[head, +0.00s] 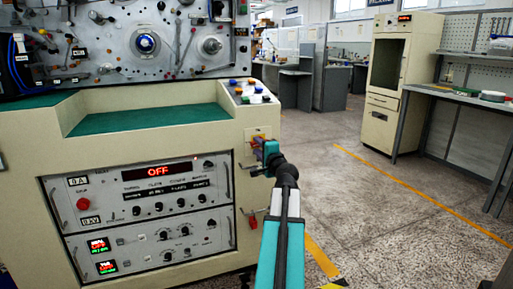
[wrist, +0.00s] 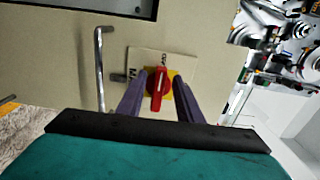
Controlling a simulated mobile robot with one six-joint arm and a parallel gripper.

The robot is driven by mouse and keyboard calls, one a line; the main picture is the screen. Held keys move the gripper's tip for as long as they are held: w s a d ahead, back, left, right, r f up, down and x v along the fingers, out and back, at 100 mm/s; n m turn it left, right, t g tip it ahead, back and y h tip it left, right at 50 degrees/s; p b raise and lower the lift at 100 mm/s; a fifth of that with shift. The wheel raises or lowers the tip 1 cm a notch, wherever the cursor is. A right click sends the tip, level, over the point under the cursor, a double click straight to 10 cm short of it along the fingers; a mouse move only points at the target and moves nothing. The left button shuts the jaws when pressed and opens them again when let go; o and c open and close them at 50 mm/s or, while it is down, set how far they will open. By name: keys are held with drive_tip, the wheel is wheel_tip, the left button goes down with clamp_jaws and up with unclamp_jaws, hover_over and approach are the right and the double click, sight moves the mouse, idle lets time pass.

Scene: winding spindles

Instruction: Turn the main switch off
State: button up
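The main switch is a red rotary handle (wrist: 157,92) on a yellow disc, mounted on a pale label plate (wrist: 146,59). In the wrist view the handle runs nearly up and down, tilted slightly. My gripper (wrist: 158,84) is open, with one dark finger on each side of the handle and a visible gap to it. Whether the fingertips touch the plate I cannot tell. In the head view my gripper (head: 262,155) is at the cabinet's right face, just below the switch's yellow plate (head: 259,134), and hides most of the switch.
A bent metal bar handle (wrist: 99,65) stands out left of the switch in the wrist view. The cream cabinet (head: 150,133) carries a panel with a red display (head: 158,170) reading OFF. Buttons (head: 250,91) sit above the switch. Open floor (head: 370,225) lies to the right.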

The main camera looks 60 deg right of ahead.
drive_tip(key=v, duration=1)
drive_tip(key=shift+s+a+b, duration=0.15)
drive_tip(key=shift+b, duration=0.3)
drive_tip(key=shift+s+a+f+b, duration=0.15)
drive_tip(key=shift+b, duration=0.7)
drive_tip(key=s+b, duration=0.1)
drive_tip(key=b, duration=0.3)
drive_tip(key=shift+s+a+b, duration=0.1)
drive_tip(key=shift+a+b, duration=0.25)
drive_tip(key=shift+a, duration=0.05)
drive_tip(key=shift+s+a+b, duration=0.2)
drive_tip(key=shift+s+b, duration=0.05)
drive_tip(key=shift+b, duration=0.5)
drive_tip(key=shift+r, duration=0.2)
